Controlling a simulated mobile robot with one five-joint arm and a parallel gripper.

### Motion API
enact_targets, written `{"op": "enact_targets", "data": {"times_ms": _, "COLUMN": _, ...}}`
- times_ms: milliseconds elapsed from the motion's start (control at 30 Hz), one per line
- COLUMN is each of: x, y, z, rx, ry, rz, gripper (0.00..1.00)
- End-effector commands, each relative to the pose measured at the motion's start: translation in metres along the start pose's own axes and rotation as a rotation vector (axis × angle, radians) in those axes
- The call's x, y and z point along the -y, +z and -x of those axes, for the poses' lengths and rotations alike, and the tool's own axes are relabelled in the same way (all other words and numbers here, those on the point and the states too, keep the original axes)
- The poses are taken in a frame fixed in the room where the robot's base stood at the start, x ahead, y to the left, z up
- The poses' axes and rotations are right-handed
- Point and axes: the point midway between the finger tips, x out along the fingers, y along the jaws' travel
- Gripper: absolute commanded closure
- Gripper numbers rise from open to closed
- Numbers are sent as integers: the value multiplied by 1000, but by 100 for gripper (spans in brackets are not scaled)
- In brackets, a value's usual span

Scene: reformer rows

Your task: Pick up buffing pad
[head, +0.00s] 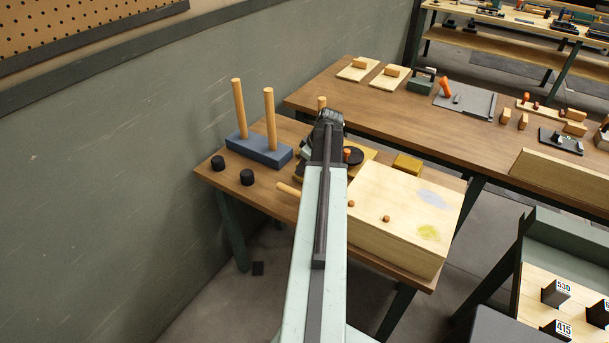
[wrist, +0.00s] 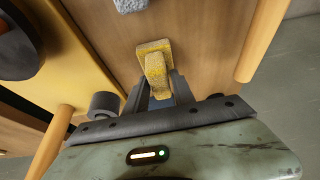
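A yellow, rough-textured piece with a flat base and a raised grip, which looks like the buffing pad (wrist: 154,48), is at the centre of the wrist view. Its raised grip lies between the two dark fingers of my gripper (wrist: 160,86). The fingers are close on both sides of it; whether they press on it I cannot tell. The base rests on or just over a brown wooden surface. In the head view my gripper (head: 325,122) is over the near table, and my arm hides what is under it.
A grey fuzzy piece (wrist: 130,4) lies beyond the pad. A blue block (head: 258,150) with upright dowels and two black knobs stand to the left. A pale wooden box (head: 400,215) fills the right of the table, with a yellow block (head: 407,165) behind it. A wall bounds the left.

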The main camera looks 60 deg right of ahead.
Motion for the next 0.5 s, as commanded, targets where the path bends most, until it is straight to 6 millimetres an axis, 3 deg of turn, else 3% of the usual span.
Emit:
{"op": "enact_targets", "data": {"times_ms": 33, "x": 0, "y": 0, "z": 0, "rx": 0, "ry": 0, "rz": 0, "gripper": 87}}
{"op": "enact_targets", "data": {"times_ms": 100, "x": 0, "y": 0, "z": 0, "rx": 0, "ry": 0, "rz": 0, "gripper": 100}}
{"op": "enact_targets", "data": {"times_ms": 500, "x": 0, "y": -3, "z": 10, "rx": 0, "ry": 0, "rz": -1, "gripper": 100}}
